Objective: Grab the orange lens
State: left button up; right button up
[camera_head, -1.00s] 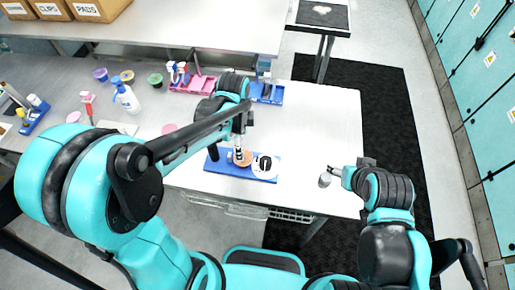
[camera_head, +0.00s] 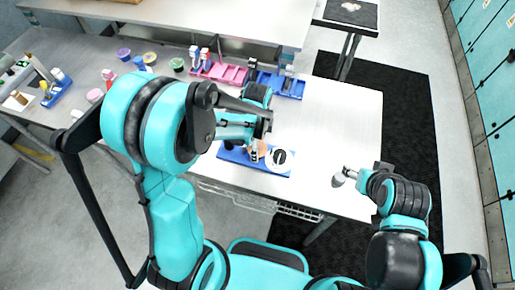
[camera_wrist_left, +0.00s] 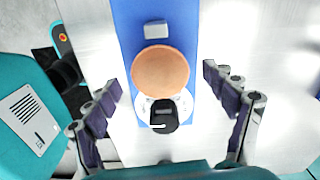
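The orange lens (camera_wrist_left: 160,72) is a flat orange disc on the blue tray (camera_wrist_left: 128,20), seen from above in the left wrist view. In the head view the lens (camera_head: 259,149) is partly hidden by my left arm. My left gripper (camera_wrist_left: 163,88) is open above the tray, its two dark fingers apart on either side, with nothing between them touching the lens. My right gripper (camera_head: 345,176) is over the front right of the table with a small grey piece at its end; its finger state is unclear.
A white disc with a black part (camera_head: 280,158) sits beside the lens on the tray. A pink rack (camera_head: 222,73) and a blue rack (camera_head: 285,83) stand behind. Several coloured cups and bottles are at the left. The table's right side (camera_head: 340,120) is clear.

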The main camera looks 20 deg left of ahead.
pick_arm(q)
jog(key=c, duration=0.9)
jog(key=shift+c, duration=0.2)
